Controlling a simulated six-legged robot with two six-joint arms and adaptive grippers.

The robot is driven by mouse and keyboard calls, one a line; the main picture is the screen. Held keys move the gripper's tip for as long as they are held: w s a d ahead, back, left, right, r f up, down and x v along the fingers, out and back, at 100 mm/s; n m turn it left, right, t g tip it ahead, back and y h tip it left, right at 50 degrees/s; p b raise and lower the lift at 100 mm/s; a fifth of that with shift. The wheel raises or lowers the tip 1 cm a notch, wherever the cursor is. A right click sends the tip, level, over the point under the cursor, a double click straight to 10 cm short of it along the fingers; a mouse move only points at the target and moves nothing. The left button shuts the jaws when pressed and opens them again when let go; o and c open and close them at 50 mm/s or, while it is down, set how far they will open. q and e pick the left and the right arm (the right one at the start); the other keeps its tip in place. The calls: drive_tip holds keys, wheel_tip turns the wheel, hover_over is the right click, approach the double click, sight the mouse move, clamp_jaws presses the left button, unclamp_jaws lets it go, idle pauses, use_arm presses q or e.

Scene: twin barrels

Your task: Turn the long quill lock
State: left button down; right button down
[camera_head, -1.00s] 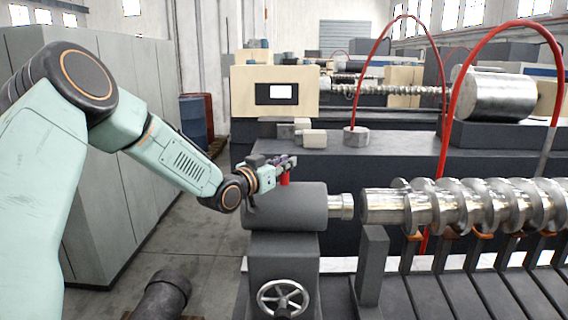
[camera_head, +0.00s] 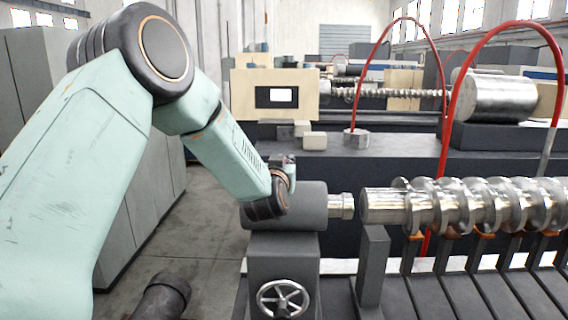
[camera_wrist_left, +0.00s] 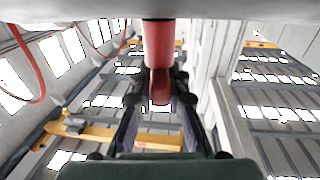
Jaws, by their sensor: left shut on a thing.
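The quill lock is a red handle (camera_wrist_left: 159,45) that shows in the left wrist view, coming out of a grey surface at the top of the picture. My left gripper (camera_wrist_left: 160,92) has its two dark fingers on either side of the red handle's end and is shut on it. In the head view the gripper (camera_head: 290,163) is small, at the top of the dark grey tailstock barrel (camera_head: 308,205), partly hidden by my wrist. The red handle is hidden there. My right gripper is in neither view.
A spoked handwheel (camera_head: 283,299) sits on the tailstock front. A shiny quill (camera_head: 341,206) leads right to a large metal screw (camera_head: 480,205). Red hoses (camera_head: 449,120) arch behind. A dark pipe-like part (camera_head: 163,297) stands at lower left, with grey cabinets (camera_head: 125,200) behind my arm.

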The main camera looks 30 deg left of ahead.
use_arm(q)
drive_tip(key=shift+n+g+y, duration=0.4)
drive_tip(key=shift+n+y, duration=0.2)
drive_tip(key=shift+y, duration=0.5)
drive_tip(key=c, duration=1.3)
unclamp_jaws()
drive_tip(key=shift+w+a, duration=0.1)
drive_tip(key=v, duration=1.2)
drive_tip(key=shift+r, duration=0.15)
